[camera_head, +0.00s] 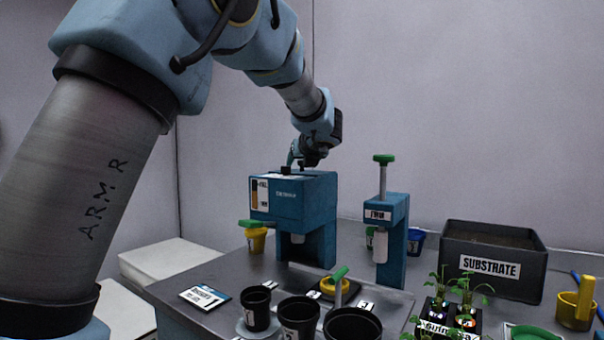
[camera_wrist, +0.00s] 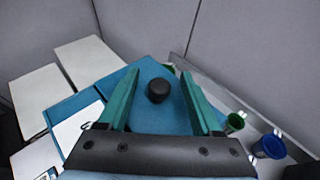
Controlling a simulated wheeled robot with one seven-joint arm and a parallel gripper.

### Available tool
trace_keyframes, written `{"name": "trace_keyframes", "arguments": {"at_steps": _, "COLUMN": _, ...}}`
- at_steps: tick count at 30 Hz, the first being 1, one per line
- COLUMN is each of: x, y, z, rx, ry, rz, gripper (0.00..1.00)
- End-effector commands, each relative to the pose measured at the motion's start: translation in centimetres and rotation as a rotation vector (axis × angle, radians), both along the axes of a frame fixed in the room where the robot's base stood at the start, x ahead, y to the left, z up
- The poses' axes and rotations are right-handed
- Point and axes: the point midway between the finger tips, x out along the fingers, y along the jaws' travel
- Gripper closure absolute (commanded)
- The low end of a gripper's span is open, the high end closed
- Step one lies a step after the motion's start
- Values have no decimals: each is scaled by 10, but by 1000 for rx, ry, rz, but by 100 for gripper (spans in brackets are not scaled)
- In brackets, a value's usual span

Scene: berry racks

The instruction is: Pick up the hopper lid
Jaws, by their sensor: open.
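The blue hopper machine (camera_head: 310,205) stands on the metal table in the head view. Its lid, on top, shows in the wrist view as a blue panel (camera_wrist: 152,119) with a round black knob (camera_wrist: 158,90). My gripper (camera_head: 297,160) is just above the top of the machine, pointing down. In the wrist view my gripper (camera_wrist: 160,73) is open, with one teal finger on each side of the knob. The fingers look apart from the knob, with nothing held. The exact height of the fingertips over the lid, and the lid's edges, are hard to tell.
A blue press with a green-topped handle (camera_head: 383,160) stands right of the machine. A dark substrate bin (camera_head: 492,262) is at the right. White boxes (camera_head: 160,262) lie at the left.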

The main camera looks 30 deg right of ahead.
Motion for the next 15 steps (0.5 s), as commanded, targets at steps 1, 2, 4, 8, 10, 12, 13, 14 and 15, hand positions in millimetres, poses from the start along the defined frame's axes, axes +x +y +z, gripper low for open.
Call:
{"name": "trace_keyframes", "arguments": {"at_steps": 1, "x": 0, "y": 0, "z": 0, "rx": 0, "ry": 0, "rz": 0, "gripper": 34}}
{"name": "trace_keyframes", "arguments": {"at_steps": 2, "x": 0, "y": 0, "z": 0, "rx": 0, "ry": 0, "rz": 0, "gripper": 34}}
{"name": "trace_keyframes", "arguments": {"at_steps": 4, "x": 0, "y": 0, "z": 0, "rx": 0, "ry": 0, "rz": 0, "gripper": 40}}
{"name": "trace_keyframes", "arguments": {"at_steps": 8, "x": 0, "y": 0, "z": 0, "rx": 0, "ry": 0, "rz": 0, "gripper": 55}}
{"name": "trace_keyframes", "arguments": {"at_steps": 10, "x": 0, "y": 0, "z": 0, "rx": 0, "ry": 0, "rz": 0, "gripper": 63}}
{"name": "trace_keyframes", "arguments": {"at_steps": 12, "x": 0, "y": 0, "z": 0, "rx": 0, "ry": 0, "rz": 0, "gripper": 71}}
{"name": "trace_keyframes", "arguments": {"at_steps": 13, "x": 0, "y": 0, "z": 0, "rx": 0, "ry": 0, "rz": 0, "gripper": 74}}
{"name": "trace_keyframes", "arguments": {"at_steps": 14, "x": 0, "y": 0, "z": 0, "rx": 0, "ry": 0, "rz": 0, "gripper": 78}}
{"name": "trace_keyframes", "arguments": {"at_steps": 15, "x": 0, "y": 0, "z": 0, "rx": 0, "ry": 0, "rz": 0, "gripper": 82}}
